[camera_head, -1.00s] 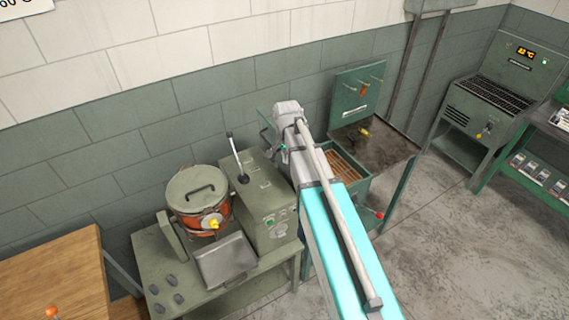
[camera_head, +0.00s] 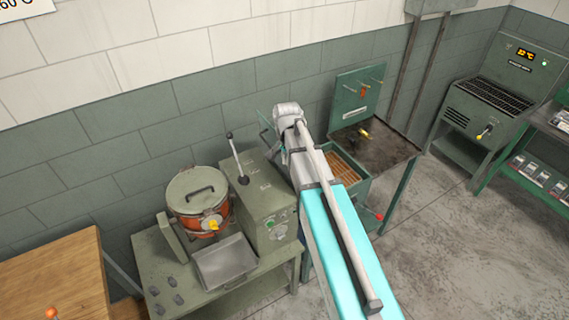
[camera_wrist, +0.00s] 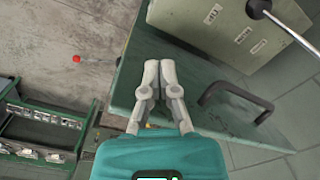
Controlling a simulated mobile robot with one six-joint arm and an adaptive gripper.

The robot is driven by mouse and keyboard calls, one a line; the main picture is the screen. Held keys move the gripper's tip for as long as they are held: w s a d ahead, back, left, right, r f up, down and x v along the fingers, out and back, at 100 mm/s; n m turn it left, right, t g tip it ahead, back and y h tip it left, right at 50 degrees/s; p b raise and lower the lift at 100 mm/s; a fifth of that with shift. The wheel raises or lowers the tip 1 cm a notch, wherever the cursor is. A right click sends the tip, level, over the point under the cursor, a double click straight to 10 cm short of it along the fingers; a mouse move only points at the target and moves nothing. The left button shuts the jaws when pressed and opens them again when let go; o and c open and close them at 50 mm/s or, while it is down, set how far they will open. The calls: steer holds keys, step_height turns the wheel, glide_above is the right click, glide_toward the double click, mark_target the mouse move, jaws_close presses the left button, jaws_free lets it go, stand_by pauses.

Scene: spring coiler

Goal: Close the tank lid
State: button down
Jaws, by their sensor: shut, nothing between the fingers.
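The tank (camera_head: 349,179) is an open green box in the middle of the head view, with a brown grid showing inside. Its green lid (camera_head: 267,122) stands raised at the tank's left side, mostly hidden behind my arm. In the wrist view the lid (camera_wrist: 180,72) is a broad green panel with a dark bar handle (camera_wrist: 236,97) to the right of my fingers. My gripper (camera_wrist: 158,68) is shut and empty, in front of the panel in this view. I cannot tell whether the fingertips touch it.
A green machine (camera_head: 262,203) with a lever stands left of the tank, beside a lidded orange pot (camera_head: 199,199). A dark metal table (camera_head: 375,145) with an upright green panel is behind the tank. A red knob (camera_head: 379,216) sticks out at front. Floor is clear at right.

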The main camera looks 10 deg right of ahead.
steer(key=shift+f, duration=0.15)
steer(key=shift+f+b, duration=1.6)
steer(key=shift+b, duration=0.1)
steer(key=shift+w+d+r+p, duration=0.15)
steer(key=shift+w+d+r, duration=0.05)
steer(key=shift+d, duration=0.4)
steer(key=shift+w+d+r+p, duration=0.15)
steer(key=shift+w+d, duration=0.05)
steer(key=shift+d, duration=0.35)
steer(key=w+d+r+p, duration=0.1)
steer(key=d, duration=0.4)
steer(key=shift+w+d+r, duration=0.15)
steer(key=shift+w+d, duration=0.25)
